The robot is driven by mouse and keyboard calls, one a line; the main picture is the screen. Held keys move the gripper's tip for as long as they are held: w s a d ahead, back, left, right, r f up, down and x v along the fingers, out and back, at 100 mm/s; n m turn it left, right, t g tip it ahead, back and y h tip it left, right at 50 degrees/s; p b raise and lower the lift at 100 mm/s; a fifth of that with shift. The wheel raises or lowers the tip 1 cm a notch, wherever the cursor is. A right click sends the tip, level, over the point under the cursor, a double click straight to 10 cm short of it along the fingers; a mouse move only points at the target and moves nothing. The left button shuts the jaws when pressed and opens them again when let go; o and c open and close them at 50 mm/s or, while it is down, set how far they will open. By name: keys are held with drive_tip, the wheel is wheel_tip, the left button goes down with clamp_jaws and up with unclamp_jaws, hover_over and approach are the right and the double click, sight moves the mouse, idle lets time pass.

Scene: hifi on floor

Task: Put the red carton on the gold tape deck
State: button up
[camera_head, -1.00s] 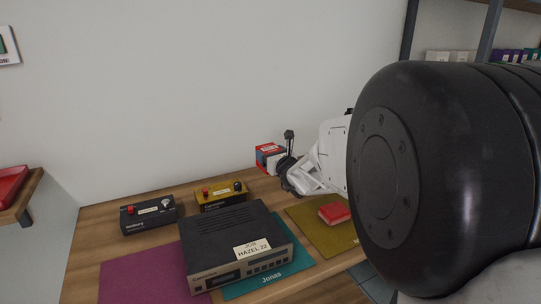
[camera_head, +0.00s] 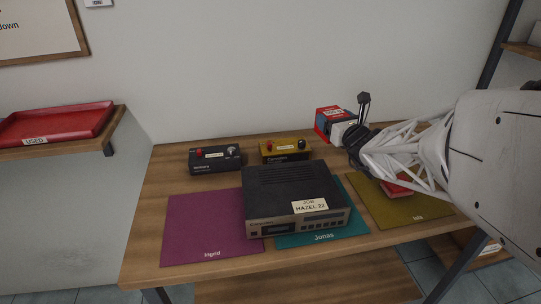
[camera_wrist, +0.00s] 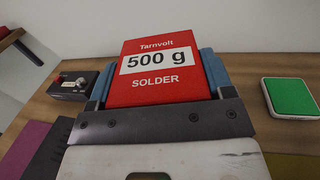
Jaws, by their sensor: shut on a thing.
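The red carton (camera_wrist: 153,88), labelled Tarnvolt 500 g solder, is held between the blue fingers of my gripper (camera_wrist: 157,72). In the head view the carton (camera_head: 320,113) is behind the table's back right part, near the wall, apparently raised. My gripper (camera_head: 338,124) is shut on it there. The tape deck (camera_head: 292,190) is the large unit at the middle of the table, with a dark top and a pale gold front. A paper tag reading Job Hazel 22 (camera_head: 310,206) lies on its front top edge. The carton is behind and right of the deck.
A gold box (camera_head: 285,150) and a black box (camera_head: 215,158) stand behind the deck. Purple (camera_head: 205,228), teal (camera_head: 350,228) and olive (camera_head: 410,212) mats lie along the front. A red item (camera_head: 396,189) is partly hidden by my arm. A red tray (camera_head: 60,122) is on the left shelf.

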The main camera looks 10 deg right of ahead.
drive_tip(key=s+a+y, duration=0.1)
drive_tip(key=s+a, duration=0.3)
drive_tip(key=s, duration=0.5)
drive_tip(key=s+a+f+n+g+y, duration=0.1)
drive_tip(key=s+a, duration=0.4)
drive_tip(key=s, duration=0.4)
drive_tip(key=s+a+f+n+y, duration=0.1)
drive_tip(key=s+a, duration=0.4)
drive_tip(key=s, duration=0.4)
drive_tip(key=shift+a+y, duration=0.2)
drive_tip(key=shift+y, duration=0.1)
drive_tip(key=shift+w, duration=0.1)
hover_over(292, 187)
drive_tip(key=shift+f, duration=0.8)
drive_tip(key=shift+f, duration=1.75)
drive_tip(key=shift+f, duration=0.2)
drive_tip(key=o, duration=1.1)
